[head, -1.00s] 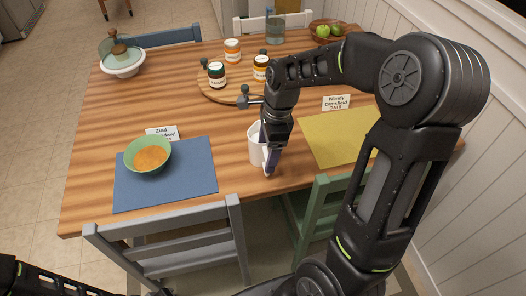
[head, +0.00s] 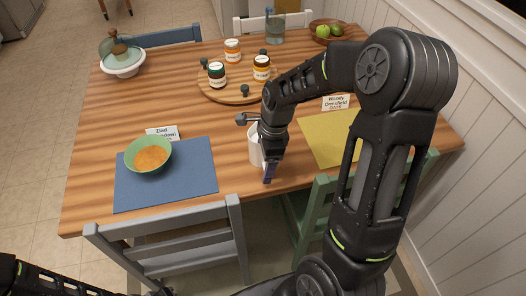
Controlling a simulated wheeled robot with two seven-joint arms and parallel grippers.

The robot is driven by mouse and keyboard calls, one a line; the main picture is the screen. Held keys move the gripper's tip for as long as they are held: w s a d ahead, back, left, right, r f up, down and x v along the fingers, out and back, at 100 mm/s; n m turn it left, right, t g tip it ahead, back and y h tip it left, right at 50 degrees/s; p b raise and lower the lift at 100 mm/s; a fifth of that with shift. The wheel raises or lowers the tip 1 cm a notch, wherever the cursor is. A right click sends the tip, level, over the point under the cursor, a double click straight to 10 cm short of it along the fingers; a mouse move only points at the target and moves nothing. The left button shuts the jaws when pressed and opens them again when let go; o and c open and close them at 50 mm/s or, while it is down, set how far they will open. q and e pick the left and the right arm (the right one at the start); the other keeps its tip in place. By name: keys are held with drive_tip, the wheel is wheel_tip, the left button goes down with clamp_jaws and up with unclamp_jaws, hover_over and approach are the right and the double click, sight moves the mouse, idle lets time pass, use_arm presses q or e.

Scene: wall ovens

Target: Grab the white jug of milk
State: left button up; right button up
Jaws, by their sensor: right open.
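The white jug (head: 255,147) stands upright on the wooden table near its front edge, between the blue and yellow placemats. Its right side and part of its top are hidden behind my right gripper (head: 269,172). That gripper points down at the jug's right front side, and its jaws are open. I cannot tell whether a finger touches the jug. The jug's contents do not show. My left arm shows only at the bottom left corner, and its gripper is out of view.
A green bowl of orange food (head: 150,157) sits on the blue placemat (head: 195,180). A yellow placemat (head: 322,143) lies right. A round wooden board (head: 228,97) with several jars stands behind. Chairs (head: 180,240) line the front edge. Bare table (head: 120,105) lies left of centre.

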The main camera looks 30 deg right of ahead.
drive_tip(key=shift+c, duration=0.5)
clamp_jaws()
idle(0.4)
